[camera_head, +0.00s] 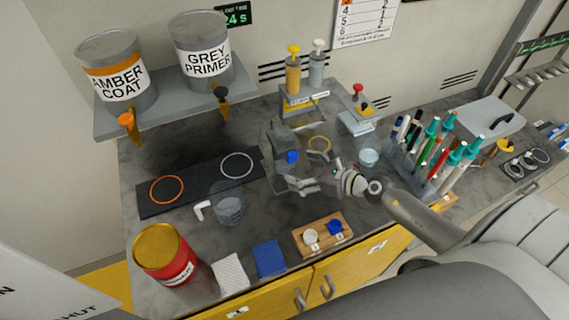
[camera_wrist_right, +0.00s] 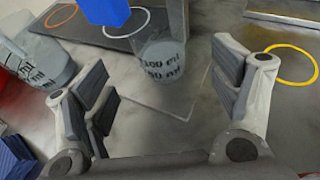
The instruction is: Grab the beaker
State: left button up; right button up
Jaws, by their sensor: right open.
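A clear beaker (camera_wrist_right: 160,62) with dark ml markings shows in the right wrist view, standing just below a blue block (camera_wrist_right: 105,10). My right gripper (camera_wrist_right: 165,95) is open and empty. Its fingers are spread to either side, with the beaker ahead of the gap between them, apart from both. In the head view my right gripper (camera_head: 292,184) is just in front of the grey stand with the blue block (camera_head: 292,157); the beaker there is hard to make out. A second clear marked vessel (camera_head: 229,209) stands to the left, next to a white bent piece (camera_head: 201,210). My left gripper is not in view.
A dark mat (camera_head: 200,184) with an orange and a white ring lies behind left. A red can (camera_head: 165,254), a blue cloth (camera_head: 269,258) and a wooden block (camera_head: 323,236) line the front. A pen rack (camera_head: 425,160) stands right. Paint cans sit on a shelf (camera_head: 165,103).

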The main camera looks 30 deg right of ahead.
aim_at(294, 167)
jog(key=shift+w+a+f, duration=0.2)
jog(key=shift+w+a, duration=0.05)
jog(key=shift+w, duration=0.35)
jog(key=shift+w+a+f, duration=0.1)
jog(key=shift+w+f, duration=0.05)
jog(key=shift+w, duration=0.1)
jog(key=shift+p+x, duration=0.3)
jog(key=shift+x, duration=1.9)
jog(key=shift+w+a+f, duration=0.1)
jog(key=shift+w+f, duration=0.15)
jog(key=shift+w, duration=0.1)
jog(key=c, duration=1.2)
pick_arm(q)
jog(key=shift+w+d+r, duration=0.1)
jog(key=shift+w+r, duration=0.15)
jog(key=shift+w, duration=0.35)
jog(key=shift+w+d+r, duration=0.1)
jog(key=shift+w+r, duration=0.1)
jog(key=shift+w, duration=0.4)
pick_arm(e)
jog(key=shift+o, duration=0.2)
